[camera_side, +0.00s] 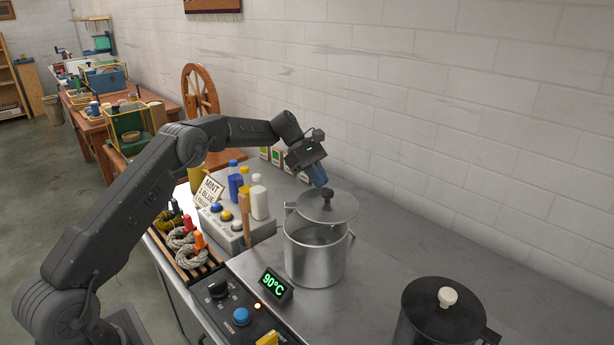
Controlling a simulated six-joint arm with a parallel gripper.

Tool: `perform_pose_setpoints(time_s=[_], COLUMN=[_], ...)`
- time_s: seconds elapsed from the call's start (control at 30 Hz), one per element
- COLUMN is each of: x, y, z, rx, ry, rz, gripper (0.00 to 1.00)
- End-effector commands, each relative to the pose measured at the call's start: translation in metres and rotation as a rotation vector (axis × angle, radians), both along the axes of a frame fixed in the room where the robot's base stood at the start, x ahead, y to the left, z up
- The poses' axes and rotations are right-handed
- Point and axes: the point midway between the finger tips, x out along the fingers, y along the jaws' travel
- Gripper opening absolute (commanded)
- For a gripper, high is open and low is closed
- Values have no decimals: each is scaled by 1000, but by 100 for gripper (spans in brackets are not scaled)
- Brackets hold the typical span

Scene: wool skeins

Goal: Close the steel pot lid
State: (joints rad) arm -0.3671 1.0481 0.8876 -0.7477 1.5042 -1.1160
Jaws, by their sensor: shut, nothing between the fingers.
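The steel pot (314,262) stands on the metal counter in the middle of the view. Its grey lid (345,208) is over the far side of the pot's mouth, and part of the open mouth shows in front below it. I cannot tell whether the lid rests on the rim or is raised. A black knob (327,194) tops the lid. My gripper (321,184) points down just above the knob, with its blue fingers shut and empty. Whether the fingertips touch the knob is unclear.
A dark pot with a black lid (442,311) and white knob stands at the lower right. A control panel with a 90°C display (276,287) is in front of the steel pot. Colored bottles (259,200) and a button box (237,232) stand left. A white block wall is behind.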

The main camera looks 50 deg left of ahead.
Motion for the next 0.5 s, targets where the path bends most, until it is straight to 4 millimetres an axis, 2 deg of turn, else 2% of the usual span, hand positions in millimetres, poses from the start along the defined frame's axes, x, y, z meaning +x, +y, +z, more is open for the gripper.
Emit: perform_pose_setpoints(time_s=[0.27, 0.5], x=[2, -1], y=[-30, -52], z=[1, 0], rx=[0, 0], ry=[0, 1], rz=[-1, -140], gripper=[0, 0])
